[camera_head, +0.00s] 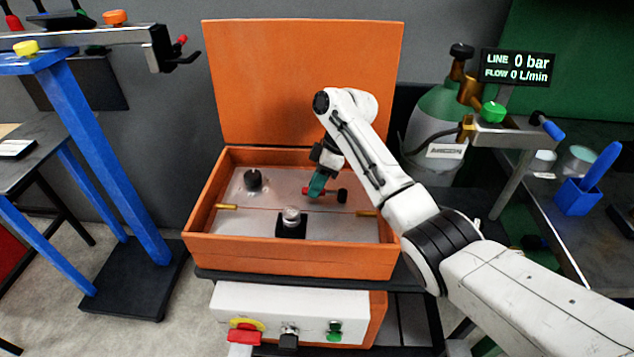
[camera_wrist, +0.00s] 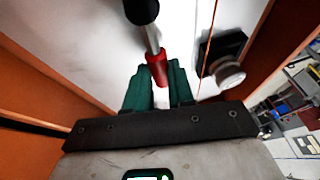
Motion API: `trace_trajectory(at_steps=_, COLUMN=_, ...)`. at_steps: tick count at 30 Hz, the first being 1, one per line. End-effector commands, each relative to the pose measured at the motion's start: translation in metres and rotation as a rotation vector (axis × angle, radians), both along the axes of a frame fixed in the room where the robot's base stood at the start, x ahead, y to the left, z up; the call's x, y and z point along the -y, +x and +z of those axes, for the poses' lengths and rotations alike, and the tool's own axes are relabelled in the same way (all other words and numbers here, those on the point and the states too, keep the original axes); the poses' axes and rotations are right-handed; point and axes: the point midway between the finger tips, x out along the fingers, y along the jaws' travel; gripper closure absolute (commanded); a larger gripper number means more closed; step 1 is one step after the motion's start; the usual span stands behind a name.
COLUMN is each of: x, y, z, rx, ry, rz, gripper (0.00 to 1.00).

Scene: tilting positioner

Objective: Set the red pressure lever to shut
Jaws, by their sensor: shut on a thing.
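The red lever (camera_head: 330,191) is on the grey panel inside the open orange box. It has a red sleeve, a metal rod and a black knob. In the head view it lies roughly sideways, with its black knob at the right. My gripper (camera_head: 316,187) has green fingers and is shut on the lever. In the wrist view the red sleeve (camera_wrist: 157,70) sits between the green fingers (camera_wrist: 160,82), and the rod runs up to the black knob. The fingers hide part of the lever and its pivot.
The panel also holds a black knob (camera_head: 253,179) and a pale round knob on a black base (camera_head: 291,217). The orange box walls (camera_head: 290,258) and raised lid (camera_head: 300,80) surround it. A display (camera_head: 517,67) reads LINE 0 bar, FLOW 0 L/min.

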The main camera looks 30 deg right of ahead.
Motion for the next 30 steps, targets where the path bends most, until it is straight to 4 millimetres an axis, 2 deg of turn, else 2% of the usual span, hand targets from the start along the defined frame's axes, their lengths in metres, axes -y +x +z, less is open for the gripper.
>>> trace_trajectory(at_steps=11, x=-0.0005, y=0.0002, z=0.0015, rx=0.002, ry=-0.002, rz=0.010, gripper=1.00)
trace_trajectory(at_steps=12, x=-0.0005, y=0.0002, z=0.0015, rx=0.002, ry=-0.002, rz=0.010, gripper=0.76)
trace_trajectory(at_steps=20, x=-0.0004, y=-0.0002, z=0.0007, rx=0.001, ry=-0.001, rz=0.008, gripper=0.52)
trace_trajectory(at_steps=30, x=0.0026, y=-0.0002, z=0.0062, rx=0.002, ry=-0.001, rz=0.007, gripper=0.52)
